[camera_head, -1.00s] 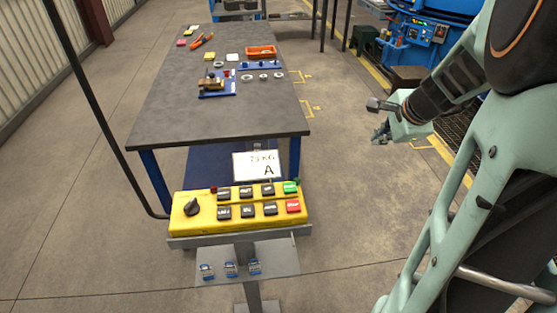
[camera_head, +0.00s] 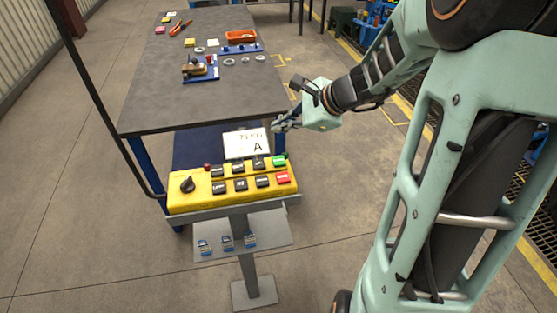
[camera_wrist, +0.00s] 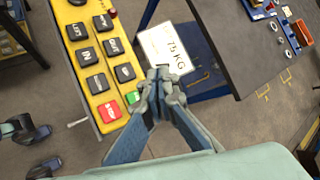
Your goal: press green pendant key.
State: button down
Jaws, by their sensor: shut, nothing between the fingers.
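The yellow pendant (camera_head: 232,187) lies on a grey stand, with a black knob at its left and two rows of keys. The green key (camera_head: 279,161) is at the right end of its back row, with a red key (camera_head: 284,177) in front of it. My gripper (camera_head: 278,125) is shut and empty, above and behind the pendant's right end, apart from it in the head view. In the wrist view the fingertips (camera_wrist: 163,80) partly cover the green key (camera_wrist: 132,97); the red key (camera_wrist: 110,111) shows clear beside it.
A grey-topped table (camera_head: 170,105) bearing tools, an orange tray (camera_head: 241,36) and a blue fixture (camera_head: 202,72) is beyond. A dark post rises at left.

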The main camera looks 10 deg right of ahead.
aim_at(281, 162)
notch_tip(281, 162, down, 9)
jog(key=b, duration=0.7)
jog(key=shift+r+b, duration=0.1)
jog(key=shift+b, duration=0.2)
dwell(1.0)
jog(key=shift+f+b, duration=0.45)
jog(key=shift+b, duration=0.05)
jog(key=shift+f+b, duration=0.45)
jog(key=shift+b, duration=0.05)
dwell(0.5)
jog(key=shift+r, duration=0.1)
jog(key=shift+r+p, duration=0.7)
jog(key=shift+r, duration=0.1)
jog(key=shift+r+p, duration=2)
jog(key=shift+r, duration=0.5)
